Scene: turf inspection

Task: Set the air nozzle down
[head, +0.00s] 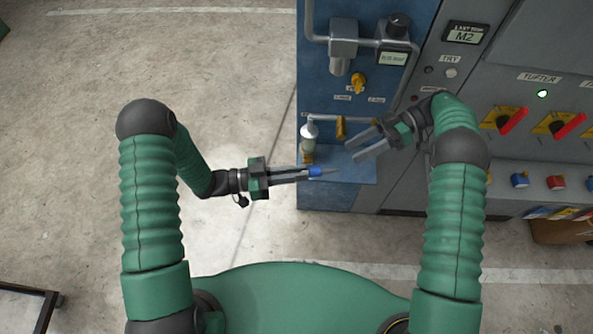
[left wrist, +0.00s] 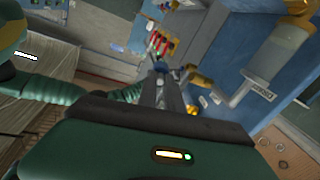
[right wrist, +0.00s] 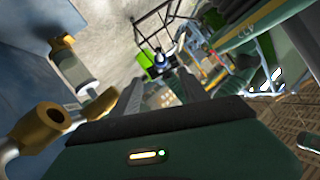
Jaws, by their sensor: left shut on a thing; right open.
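The air nozzle (head: 317,171), blue with a thin grey tip, is between the fingertips of my left gripper (head: 303,174). It points right, over the left part of a blue ledge (head: 345,172) on the machine; I cannot tell whether it touches. In the left wrist view a bit of the blue nozzle (left wrist: 161,67) shows beyond the left gripper (left wrist: 168,80). My right gripper (head: 352,150) is open and empty, above the ledge to the right of the nozzle. In the right wrist view its fingers (right wrist: 166,85) stand apart.
A clear-bowled filter unit (head: 309,135) and a brass fitting (head: 341,128) stand at the back of the ledge. A yellow valve knob (head: 358,83) is above. Red-handled switches (head: 513,121) are on the grey panel at right. Open concrete floor (head: 230,90) lies left of the machine.

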